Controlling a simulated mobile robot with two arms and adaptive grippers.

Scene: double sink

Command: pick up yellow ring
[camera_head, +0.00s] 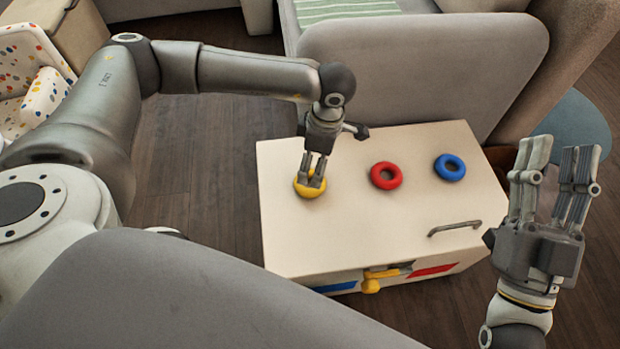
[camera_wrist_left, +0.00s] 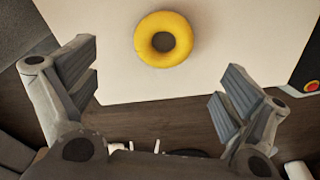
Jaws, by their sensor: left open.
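The yellow ring (camera_head: 309,194) lies flat on the white top of a box, near its left edge. My left gripper (camera_head: 312,181) points down over it, and its fingers hide part of the ring in the head view. In the left wrist view the whole ring (camera_wrist_left: 184,42) shows at the top centre, beyond the two spread fingers (camera_wrist_left: 160,85), with nothing between them. My left gripper is open and empty. My right gripper (camera_head: 557,155) is at the right, with its fingers pointing up, spread apart and empty.
A red ring (camera_head: 375,177) and a blue ring (camera_head: 459,168) lie to the right on the same box (camera_head: 350,235). A metal handle (camera_head: 455,228) is near its front right. A grey padded chair (camera_head: 430,70) stands close behind it. Wooden floor shows to the left.

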